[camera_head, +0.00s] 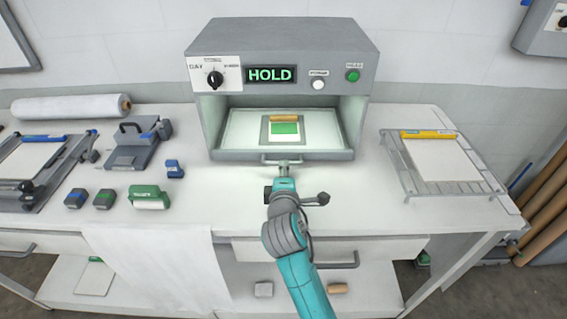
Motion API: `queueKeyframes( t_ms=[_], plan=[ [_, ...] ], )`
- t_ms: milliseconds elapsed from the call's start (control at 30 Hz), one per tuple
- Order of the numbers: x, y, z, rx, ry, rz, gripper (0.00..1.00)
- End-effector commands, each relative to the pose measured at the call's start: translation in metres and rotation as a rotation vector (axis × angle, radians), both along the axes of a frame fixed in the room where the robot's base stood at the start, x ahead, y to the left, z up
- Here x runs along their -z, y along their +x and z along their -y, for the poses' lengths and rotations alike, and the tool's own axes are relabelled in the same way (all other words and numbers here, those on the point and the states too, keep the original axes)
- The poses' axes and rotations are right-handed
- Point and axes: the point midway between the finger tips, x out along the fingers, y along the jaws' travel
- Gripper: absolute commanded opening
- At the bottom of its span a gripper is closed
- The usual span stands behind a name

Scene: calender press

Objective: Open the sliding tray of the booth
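The booth (285,47) is a grey box on the bench with a lit "HOLD" display. Its sliding tray (240,143) sits inside the lit opening, with its front edge level with the booth's front. On the tray lies a white sheet with a green block (285,128) and a tan roll (285,117). A pale bar handle (268,160) is at the tray's front. My gripper (284,168) is right at the handle's middle, reaching from the front. The fingertips are too small to tell whether they are around the handle or touching it.
A dial (214,79), a white button (318,85) and a green button (353,76) are on the booth. A rack with a yellow bar (428,134) stands right; a stamp (149,197) and several small tools lie left. The bench (240,200) before the booth is clear.

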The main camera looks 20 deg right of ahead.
Motion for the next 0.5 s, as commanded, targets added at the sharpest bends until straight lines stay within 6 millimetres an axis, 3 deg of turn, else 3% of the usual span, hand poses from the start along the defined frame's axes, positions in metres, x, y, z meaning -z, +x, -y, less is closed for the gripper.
queueKeyframes(
  t_ms=[200,500],
  plan=[
    [0.006,0.028,0.009,0.0,0.001,-0.001,0.23],
    [0.009,0.04,0.013,-0.001,0.001,0.0,0.23]
  ],
)
